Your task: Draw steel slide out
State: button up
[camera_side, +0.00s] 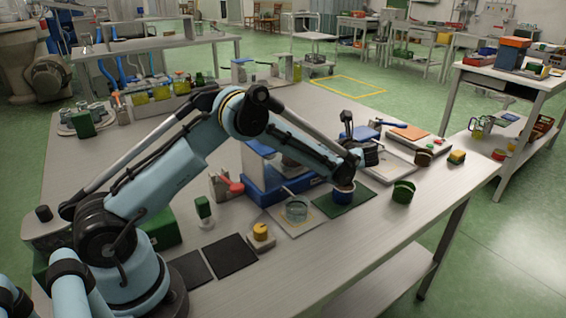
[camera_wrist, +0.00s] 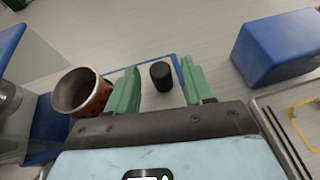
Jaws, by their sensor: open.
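My gripper (camera_wrist: 160,80) is open in the wrist view, with its two green fingers apart and nothing clasped. A short black cylinder (camera_wrist: 161,76) shows in the gap between the fingers, clear of both. I cannot tell its height or whether it belongs to the slide. No steel slide can be made out for certain. A blue-based apparatus (camera_side: 268,188) with a clear upper part stands left of my wrist in the side view. My wrist (camera_side: 366,153) is over the table to its right, and the fingers cannot be made out there.
An orange-brown cup with a steel inside (camera_wrist: 82,92) stands close to the left finger. A blue block (camera_wrist: 278,48) is at the right.

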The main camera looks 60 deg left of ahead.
jog(key=shift+x, duration=1.05)
grip_shut()
